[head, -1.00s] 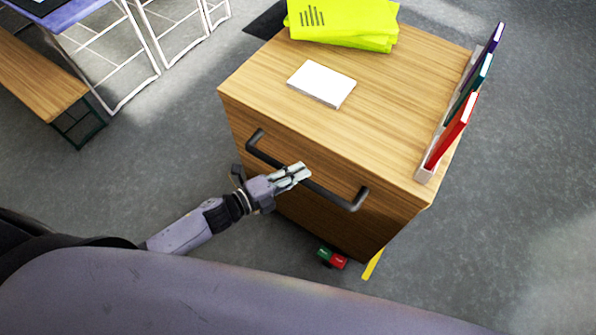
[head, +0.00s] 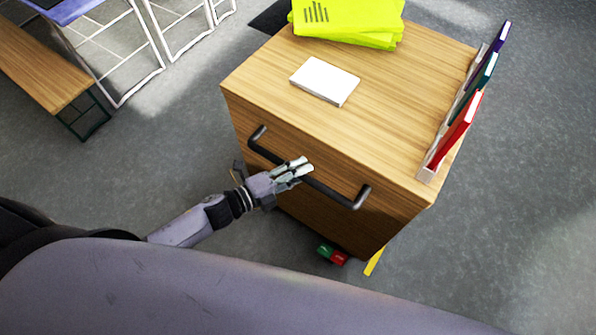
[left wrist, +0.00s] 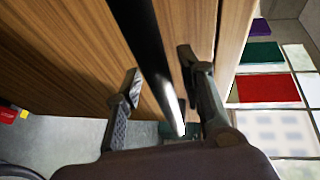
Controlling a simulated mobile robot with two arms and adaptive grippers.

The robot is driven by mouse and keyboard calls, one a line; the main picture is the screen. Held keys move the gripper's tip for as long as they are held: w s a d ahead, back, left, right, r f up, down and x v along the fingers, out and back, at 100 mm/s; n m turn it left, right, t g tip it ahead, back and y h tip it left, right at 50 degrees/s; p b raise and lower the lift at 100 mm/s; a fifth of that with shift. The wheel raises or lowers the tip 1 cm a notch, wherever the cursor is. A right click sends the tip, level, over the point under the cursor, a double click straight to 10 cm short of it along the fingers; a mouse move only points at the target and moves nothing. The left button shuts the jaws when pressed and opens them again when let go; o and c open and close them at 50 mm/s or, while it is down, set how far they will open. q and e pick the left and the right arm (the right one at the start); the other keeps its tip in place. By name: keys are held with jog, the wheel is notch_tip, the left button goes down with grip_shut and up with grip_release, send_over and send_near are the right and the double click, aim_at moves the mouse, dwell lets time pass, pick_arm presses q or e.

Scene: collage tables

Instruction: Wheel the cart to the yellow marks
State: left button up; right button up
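The cart (head: 400,75) is a wooden box on the grey floor, with a dark bar handle (head: 337,196) across its near side. My left gripper (head: 300,170) is at the middle of this handle in the head view. In the left wrist view the handle (left wrist: 150,55) runs between the two spread fingers of my left gripper (left wrist: 160,95), with a gap on both sides. A yellow mark (head: 374,261) shows on the floor by the cart's near lower corner. Its other end is hidden behind the cart. My right gripper is not in view.
Yellow-green packs (head: 345,22), a white block (head: 325,81) and a rack of coloured folders (head: 460,130) are on the cart top. Green and red pedals (head: 332,254) show below it. A wooden bench (head: 40,65) stands at the left. The floor at the right is clear.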

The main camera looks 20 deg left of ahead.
pick_arm(q)
jog(key=shift+s+a, duration=0.1)
jog(key=shift+s, duration=0.05)
jog(key=v, duration=1.1)
jog(key=shift+s+a, duration=0.25)
jog(key=s+a+f+n+g+y, duration=0.1)
jog(key=s+a+f+n+y, duration=0.15)
jog(key=a+f+n, duration=0.4)
jog(key=s+a+f+n+g+y, duration=0.1)
jog(key=f+n+y, duration=0.2)
jog(key=f, duration=0.7)
jog(key=s+a+f+n+g+y, duration=0.1)
jog(key=a+f+n+y, duration=0.25)
jog(key=f, duration=0.45)
jog(key=s+d+f+n+g, duration=0.3)
jog(key=s+f, duration=0.4)
jog(key=s, duration=0.4)
jog(key=s+d+f+n+g+y, duration=0.1)
jog(key=s+d+f+n+g, duration=0.2)
jog(key=s+f+n, duration=0.4)
jog(key=s+f+g, duration=0.1)
jog(key=s, duration=0.3)
jog(key=shift+f+g+y, duration=0.15)
jog(key=shift+g+y, duration=0.15)
jog(key=shift+g, duration=0.1)
